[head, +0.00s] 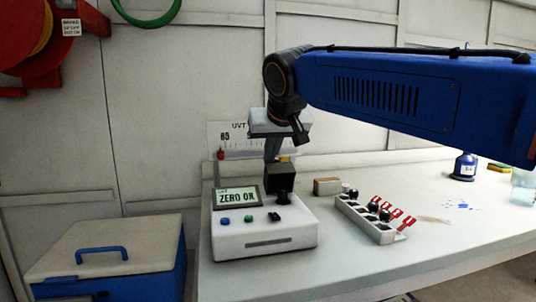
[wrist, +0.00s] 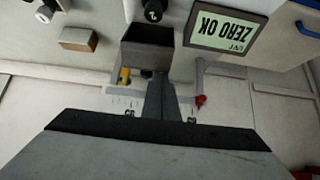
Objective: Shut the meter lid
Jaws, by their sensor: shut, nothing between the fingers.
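The meter (head: 264,228) is a white box with a screen (head: 236,197) reading ZERO OK, at the front left of the bench. A dark boxy part, which looks like its lid (head: 282,179), stands up at the meter's back, behind a black round cap (head: 284,197). The lid (wrist: 147,50) and cap (wrist: 153,11) also show in the wrist view. My gripper (head: 270,160) is shut and empty, pointing down at the lid's back edge. In the wrist view its fingers (wrist: 156,78) end beside the lid; I cannot tell whether they touch. The tips are partly hidden.
A white rack (head: 363,222) with black-capped vials and red tags stands right of the meter. A small tan block (head: 327,186) lies behind it. A scale card (head: 228,136) stands behind the meter. A blue cooler (head: 110,262) is at the left.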

